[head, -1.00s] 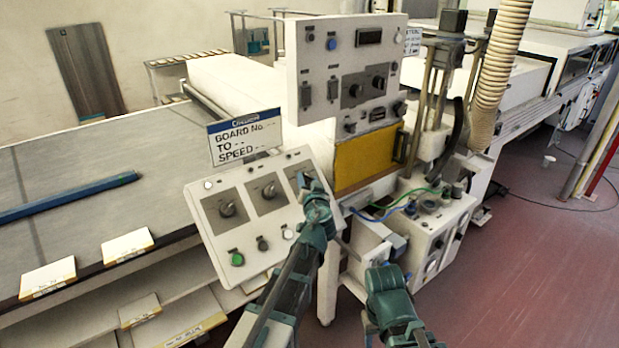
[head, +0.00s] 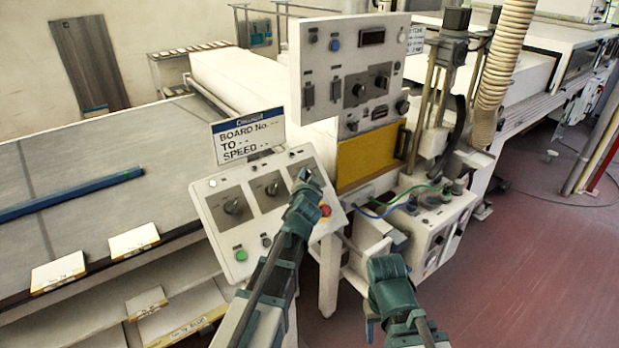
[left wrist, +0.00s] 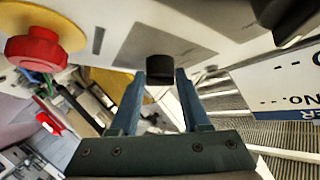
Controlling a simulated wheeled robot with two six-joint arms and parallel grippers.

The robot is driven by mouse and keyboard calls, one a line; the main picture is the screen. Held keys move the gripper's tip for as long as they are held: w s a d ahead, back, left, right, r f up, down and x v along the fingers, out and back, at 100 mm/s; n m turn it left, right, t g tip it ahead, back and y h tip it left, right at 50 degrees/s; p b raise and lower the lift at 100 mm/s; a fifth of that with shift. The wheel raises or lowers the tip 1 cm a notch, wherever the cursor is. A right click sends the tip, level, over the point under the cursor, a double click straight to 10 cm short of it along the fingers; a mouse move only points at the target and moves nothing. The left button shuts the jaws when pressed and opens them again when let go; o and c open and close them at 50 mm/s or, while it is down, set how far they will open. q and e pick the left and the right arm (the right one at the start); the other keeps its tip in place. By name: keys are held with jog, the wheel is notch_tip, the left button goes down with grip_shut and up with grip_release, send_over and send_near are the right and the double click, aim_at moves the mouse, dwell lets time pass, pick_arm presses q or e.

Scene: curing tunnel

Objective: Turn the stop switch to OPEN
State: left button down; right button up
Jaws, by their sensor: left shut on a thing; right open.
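The sloped grey control panel (head: 218,220) has a row of black rotary switches on dark plates. The left switch (head: 232,206) and middle switch (head: 272,188) show in the head view. My left gripper (head: 308,178) is at the right-hand switch and covers most of it. In the left wrist view its two fingers are on either side of a black knob (left wrist: 160,68) and shut on it. Which label the knob points to cannot be read. My right gripper (head: 386,272) is low, right of the panel and away from it; its fingers are hard to make out.
A red mushroom button (head: 325,210) sits close to my left gripper; it also shows in the left wrist view (left wrist: 38,50). A board sign (head: 248,137) stands above the panel. An upright control box (head: 350,70) and a yellow door (head: 368,158) are behind.

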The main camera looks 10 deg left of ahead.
dwell(0.3)
pick_arm(q)
jog(key=shift+c, duration=2)
grip_release()
jog(key=shift+s, duration=0.1)
